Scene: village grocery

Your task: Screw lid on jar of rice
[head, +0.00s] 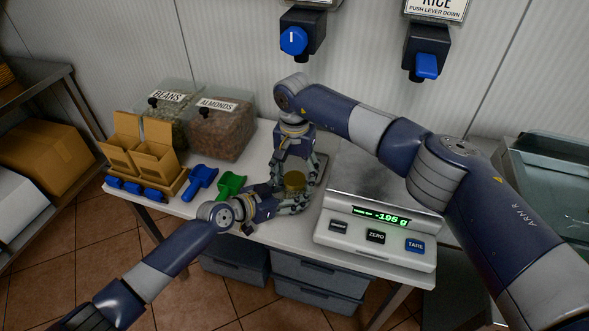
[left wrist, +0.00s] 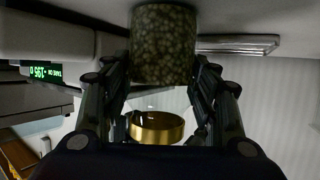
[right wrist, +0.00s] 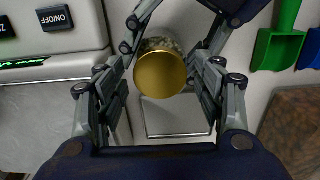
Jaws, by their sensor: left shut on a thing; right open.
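The jar (left wrist: 163,45) is filled with speckled brownish-green grains and appears inverted in the left wrist view. My left gripper (head: 290,201) is shut on the jar from the side, low over the table. The gold lid (right wrist: 160,74) sits over the jar's mouth in the right wrist view; it also shows in the left wrist view (left wrist: 157,127) and head view (head: 294,181). Fingers hide much of the jar in the head view.
A scale (head: 376,240) reading -195 g stands to the right on the table. A green scoop (head: 229,184) and a blue scoop (head: 200,181) lie to the left, near bins of beans (head: 172,110) and almonds (head: 222,128).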

